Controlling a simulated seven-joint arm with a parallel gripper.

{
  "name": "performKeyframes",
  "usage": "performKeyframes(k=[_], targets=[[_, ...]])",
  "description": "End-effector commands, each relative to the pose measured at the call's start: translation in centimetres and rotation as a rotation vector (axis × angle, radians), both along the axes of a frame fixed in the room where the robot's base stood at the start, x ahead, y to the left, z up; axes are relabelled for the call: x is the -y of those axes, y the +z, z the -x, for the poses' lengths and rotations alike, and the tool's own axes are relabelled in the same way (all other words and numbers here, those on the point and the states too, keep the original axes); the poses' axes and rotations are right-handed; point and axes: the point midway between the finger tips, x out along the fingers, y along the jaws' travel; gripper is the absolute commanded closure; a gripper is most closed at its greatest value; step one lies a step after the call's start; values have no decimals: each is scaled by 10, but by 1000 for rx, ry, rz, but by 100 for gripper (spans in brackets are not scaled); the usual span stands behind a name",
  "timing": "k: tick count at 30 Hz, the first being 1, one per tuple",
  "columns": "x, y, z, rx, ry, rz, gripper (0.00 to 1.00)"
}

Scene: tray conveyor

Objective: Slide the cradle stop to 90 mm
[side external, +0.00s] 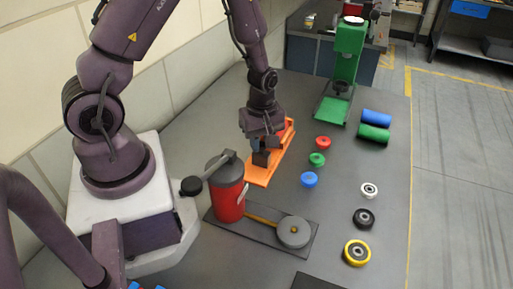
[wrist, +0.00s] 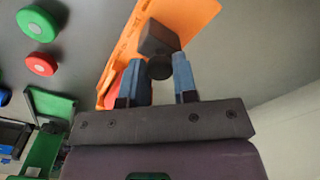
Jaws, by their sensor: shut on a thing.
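The orange cradle (side external: 258,179) lies on the grey table below my arm, and in the wrist view it runs diagonally (wrist: 193,14). The dark cradle stop (side external: 261,159) sits on it, seen in the wrist view as a black block (wrist: 157,38) with a round knob (wrist: 160,68). My gripper (side external: 264,145) is over the cradle. In the wrist view its blue-grey fingers (wrist: 160,75) stand either side of the knob, closed on it. No millimetre scale can be read, so the stop's exact position cannot be told.
A red cylinder press (side external: 229,195) with a lever stands close left of the cradle. Red (side external: 323,142), green (side external: 317,159) and blue (side external: 309,179) knobs lie to the right. A green stand (side external: 345,60) is behind. Several wheels and two rollers lie near the right edge.

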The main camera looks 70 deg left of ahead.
Motion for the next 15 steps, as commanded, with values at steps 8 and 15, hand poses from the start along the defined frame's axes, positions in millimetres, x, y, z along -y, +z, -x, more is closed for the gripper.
performKeyframes(k=[8, 15], targets=[[-36, 0, -37, 5, 0, -1, 100], [-41, 0, -42, 10, 0, -3, 100]])
